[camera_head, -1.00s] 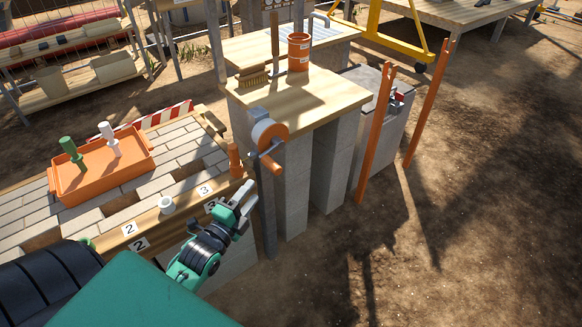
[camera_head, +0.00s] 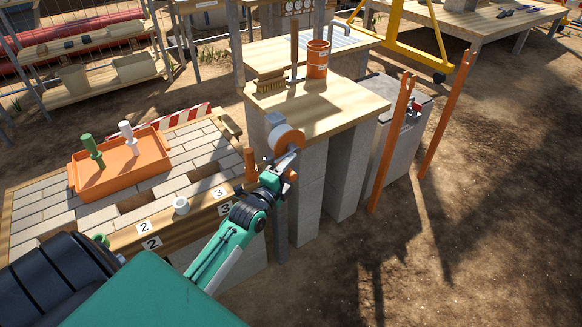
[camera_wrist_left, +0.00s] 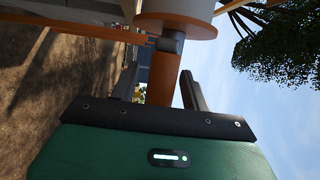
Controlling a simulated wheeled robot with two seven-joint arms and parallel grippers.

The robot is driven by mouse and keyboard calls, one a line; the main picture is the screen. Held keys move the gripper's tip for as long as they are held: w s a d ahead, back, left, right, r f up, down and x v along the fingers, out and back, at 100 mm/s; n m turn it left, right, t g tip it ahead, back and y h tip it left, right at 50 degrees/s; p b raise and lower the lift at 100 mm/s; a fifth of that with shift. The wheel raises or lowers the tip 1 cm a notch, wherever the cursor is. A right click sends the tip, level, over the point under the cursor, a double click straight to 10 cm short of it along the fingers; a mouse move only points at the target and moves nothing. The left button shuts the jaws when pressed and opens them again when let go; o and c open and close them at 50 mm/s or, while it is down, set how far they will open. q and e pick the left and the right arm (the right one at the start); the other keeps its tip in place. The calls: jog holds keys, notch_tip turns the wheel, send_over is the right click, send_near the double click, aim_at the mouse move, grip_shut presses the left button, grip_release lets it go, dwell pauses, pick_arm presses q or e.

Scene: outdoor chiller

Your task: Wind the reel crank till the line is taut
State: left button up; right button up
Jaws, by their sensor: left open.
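The reel (camera_head: 287,138), with an orange flange and pale drum, is mounted on a post beside the light wooden table. Its orange crank handle (camera_head: 291,175) is mostly hidden behind my left gripper (camera_head: 284,163) in the head view. In the left wrist view the crank handle (camera_wrist_left: 163,80) stands between the two open dark fingers of my left gripper (camera_wrist_left: 160,88), with the orange flange (camera_wrist_left: 185,24) above it. I see no clear grip on the handle. I cannot make out the line or its tension. My right gripper is not in view.
The wooden table (camera_head: 345,105) behind the reel holds an orange can (camera_head: 317,60) and a brush (camera_head: 270,82). At left, an orange tray (camera_head: 118,170) lies on the brick-topped bench. Orange posts (camera_head: 392,145) stand to the right. Bare ground lies at front right.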

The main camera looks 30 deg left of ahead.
pick_arm(q)
jog(key=shift+w, duration=0.3)
jog(key=shift+c, duration=0.5)
grip_shut()
jog(key=shift+r, duration=0.1)
